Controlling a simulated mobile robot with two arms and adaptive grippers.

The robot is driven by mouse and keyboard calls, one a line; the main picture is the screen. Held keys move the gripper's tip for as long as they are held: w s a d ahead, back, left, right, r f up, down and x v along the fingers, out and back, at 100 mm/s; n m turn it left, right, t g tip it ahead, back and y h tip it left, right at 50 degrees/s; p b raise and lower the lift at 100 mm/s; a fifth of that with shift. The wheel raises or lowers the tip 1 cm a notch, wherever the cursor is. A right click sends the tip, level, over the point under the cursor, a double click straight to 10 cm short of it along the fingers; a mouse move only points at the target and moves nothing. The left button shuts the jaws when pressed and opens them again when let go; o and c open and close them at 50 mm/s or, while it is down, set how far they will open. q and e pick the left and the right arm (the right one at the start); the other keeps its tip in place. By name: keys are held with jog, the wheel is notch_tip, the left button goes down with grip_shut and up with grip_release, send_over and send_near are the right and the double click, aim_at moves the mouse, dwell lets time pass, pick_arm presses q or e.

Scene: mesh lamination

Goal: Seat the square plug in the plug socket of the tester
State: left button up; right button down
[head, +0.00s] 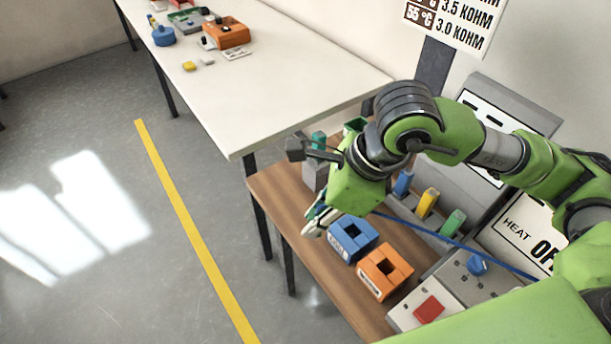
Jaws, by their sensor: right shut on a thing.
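My right gripper (318,218) is low over the wooden bench, at the left of the blue block. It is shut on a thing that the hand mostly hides. A blue cable (455,243) runs from behind the hand to the right, so the held thing looks like the square plug, but its shape cannot be made out. A blue block (369,229) and an orange block (372,285), each with a dark square opening, stand beside the hand. A grey box (456,284) with a red button and blue knob is at the lower right. I cannot tell which one holds the plug socket. My left gripper is out of view.
The wooden bench (268,190) has a free strip along its front edge. A grey holder with blue, yellow and green pieces (427,203) stands behind the blocks. A white table (280,85) is farther away, with an orange device (228,33) and small parts.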

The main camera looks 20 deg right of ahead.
jog(key=shift+s+r, duration=0.15)
jog(key=shift+s, duration=0.15)
jog(key=d+n+g+h, duration=0.1)
jog(key=d+n+g, duration=0.1)
jog(key=n, duration=0.5)
jog(key=d+f+n+g+h, duration=0.1)
jog(key=d+n+g, duration=0.1)
jog(key=n, duration=0.6)
jog(key=d+f+n+g+h, duration=0.1)
jog(key=d+n+g+h, duration=0.1)
jog(key=n, duration=0.5)
jog(key=shift+s+d+n, duration=0.2)
jog(key=shift+d+n, duration=0.2)
jog(key=shift+d, duration=0.45)
